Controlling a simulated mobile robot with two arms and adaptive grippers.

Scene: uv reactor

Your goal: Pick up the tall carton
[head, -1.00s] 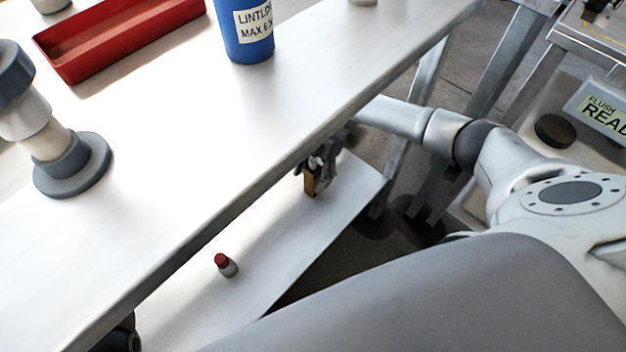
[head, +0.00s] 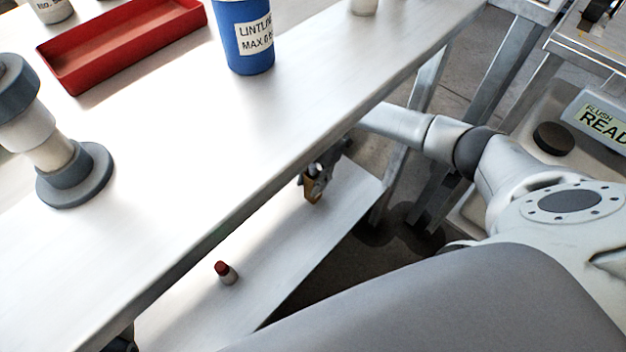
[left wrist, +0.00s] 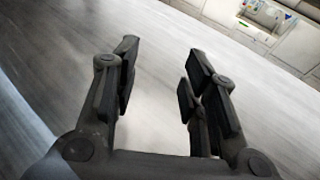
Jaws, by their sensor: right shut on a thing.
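The tall carton (head: 312,195) is a small tan-brown block over the lower shelf, below the table's front edge in the head view. My right gripper (head: 314,183) is shut on it, and the fingers hide part of it. I cannot tell whether the carton touches the shelf. My left gripper (left wrist: 155,85) is open and empty in the left wrist view, with a grey metal surface beyond its fingers.
The lower shelf (head: 290,245) also bears a small red-capped bottle (head: 226,272). Above it, the tabletop (head: 180,150) carries a red tray (head: 120,45), a blue labelled tub (head: 248,40) and a grey flanged fitting (head: 75,178). The table's front edge overhangs the shelf.

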